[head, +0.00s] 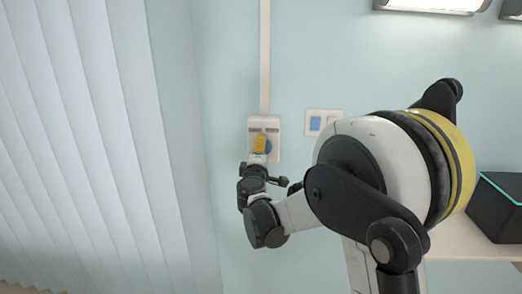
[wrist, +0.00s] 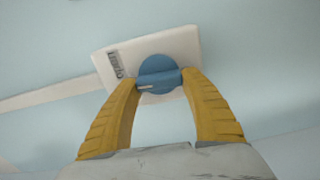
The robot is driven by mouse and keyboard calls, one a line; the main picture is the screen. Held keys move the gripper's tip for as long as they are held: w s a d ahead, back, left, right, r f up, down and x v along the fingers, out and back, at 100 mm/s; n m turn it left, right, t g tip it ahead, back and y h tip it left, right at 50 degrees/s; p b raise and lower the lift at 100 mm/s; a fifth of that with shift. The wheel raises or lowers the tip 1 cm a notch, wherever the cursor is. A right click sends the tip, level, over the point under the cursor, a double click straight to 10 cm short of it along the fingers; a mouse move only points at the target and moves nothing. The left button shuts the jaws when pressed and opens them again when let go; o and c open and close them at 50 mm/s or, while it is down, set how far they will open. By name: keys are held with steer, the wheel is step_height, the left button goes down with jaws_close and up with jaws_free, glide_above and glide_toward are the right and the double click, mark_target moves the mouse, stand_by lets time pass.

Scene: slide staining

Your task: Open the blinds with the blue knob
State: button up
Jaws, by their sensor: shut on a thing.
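The blue knob (wrist: 157,72) is a round dial with a raised bar, set on a white wall plate (wrist: 111,66) with dark lettering on it. The plate also shows in the head view (head: 273,124), at the lower end of a vertical white conduit. My gripper (wrist: 160,82) has its yellow fingers on both sides of the knob's bar and is shut on it. In the head view my gripper (head: 260,143) covers part of the knob (head: 268,146). The blinds (head: 75,130) hang on the left as pale vertical slats, side by side across the window.
A double switch plate (head: 323,122) with a blue rocker sits on the wall to the right of the knob. A dark box with a teal edge (head: 500,205) stands on a shelf (head: 465,242) at the right. A lamp (head: 433,5) is above.

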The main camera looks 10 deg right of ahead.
steer(key=m, duration=0.5)
steer(key=shift+r+m, duration=0.15)
steer(key=shift+m, duration=0.15)
steer(key=m, duration=0.5)
steer(key=shift+d+r+m+p, duration=0.1)
steer(key=shift+d+m+p, duration=0.05)
steer(key=shift+m+p, duration=0.15)
steer(key=o, duration=1.2)
steer(key=shift+s, duration=0.15)
steer(key=v, duration=1.2)
